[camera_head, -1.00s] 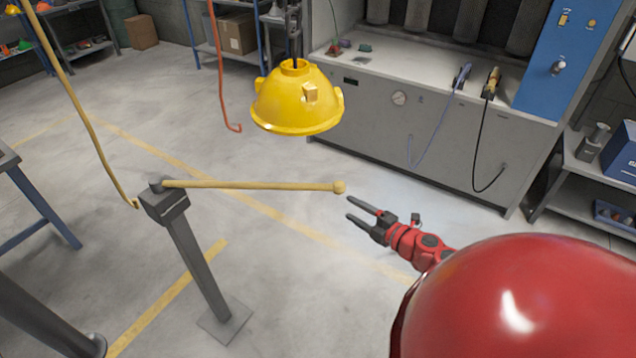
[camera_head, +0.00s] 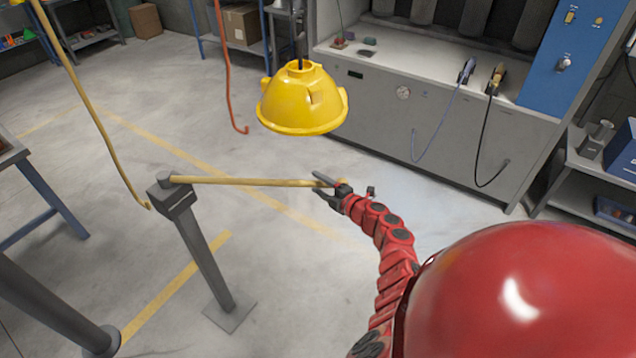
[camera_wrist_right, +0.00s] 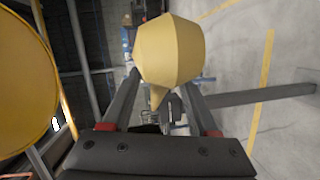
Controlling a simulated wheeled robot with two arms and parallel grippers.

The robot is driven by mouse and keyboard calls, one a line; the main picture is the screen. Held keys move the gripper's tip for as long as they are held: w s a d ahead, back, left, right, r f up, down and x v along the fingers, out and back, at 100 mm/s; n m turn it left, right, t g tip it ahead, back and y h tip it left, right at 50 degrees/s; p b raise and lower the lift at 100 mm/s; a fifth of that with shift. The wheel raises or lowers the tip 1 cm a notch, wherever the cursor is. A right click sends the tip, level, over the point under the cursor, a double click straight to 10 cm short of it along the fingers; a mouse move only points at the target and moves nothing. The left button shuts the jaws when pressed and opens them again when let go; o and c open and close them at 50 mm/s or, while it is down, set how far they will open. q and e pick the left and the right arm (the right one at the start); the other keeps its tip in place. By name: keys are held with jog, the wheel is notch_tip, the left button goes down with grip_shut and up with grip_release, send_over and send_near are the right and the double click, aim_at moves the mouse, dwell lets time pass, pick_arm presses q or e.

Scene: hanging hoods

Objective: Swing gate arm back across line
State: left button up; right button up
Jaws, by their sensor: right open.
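The gate arm (camera_head: 245,182) is a thin yellow bar that runs level from the top of a grey post (camera_head: 196,240) toward the right. My right gripper (camera_head: 322,184) is at the bar's free end, with its fingers open on either side of it. In the right wrist view the bar's rounded yellow end knob (camera_wrist_right: 170,50) fills the space in front of the two open fingers (camera_wrist_right: 155,95). I cannot tell whether the fingers touch it. My left gripper is not in view.
A yellow hood (camera_head: 302,98) hangs just above and behind the bar's free end. An orange hooked line (camera_head: 226,70) and a yellow hooked line (camera_head: 95,115) hang to the left. A grey workbench (camera_head: 430,110) stands behind. Yellow lines mark the open floor.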

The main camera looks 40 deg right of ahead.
jog(key=shift+w+a, duration=0.15)
jog(key=shift+w, duration=0.05)
jog(key=shift+c, duration=0.2)
grip_shut()
dwell(1.2)
